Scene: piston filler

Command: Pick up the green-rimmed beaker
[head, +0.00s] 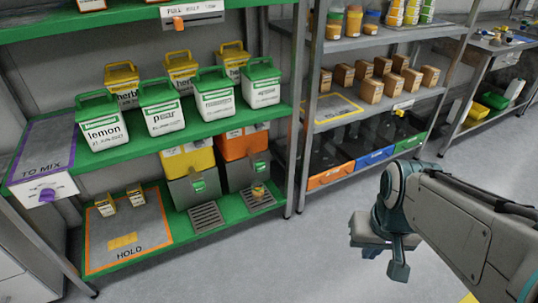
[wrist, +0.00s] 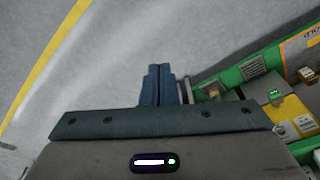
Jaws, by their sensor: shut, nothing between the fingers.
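A small beaker (head: 258,190) with amber contents and what looks like a green rim stands on the right drip grate, under the orange dispenser, in the head view. It is too small there to be sure of the rim. In the wrist view I cannot make it out clearly. My gripper (head: 399,272) hangs over the open floor, well to the right of the beaker and apart from the shelf. In the wrist view its fingers (wrist: 159,69) are together and hold nothing.
The green shelf unit (head: 140,259) holds labelled tubs, dispensers, drip grates (head: 205,217) and an orange-edged HOLD mat (head: 150,232). A metal upright (head: 299,110) stands right of the beaker's bay. A second rack holds bins (head: 331,175). The grey floor in front is clear.

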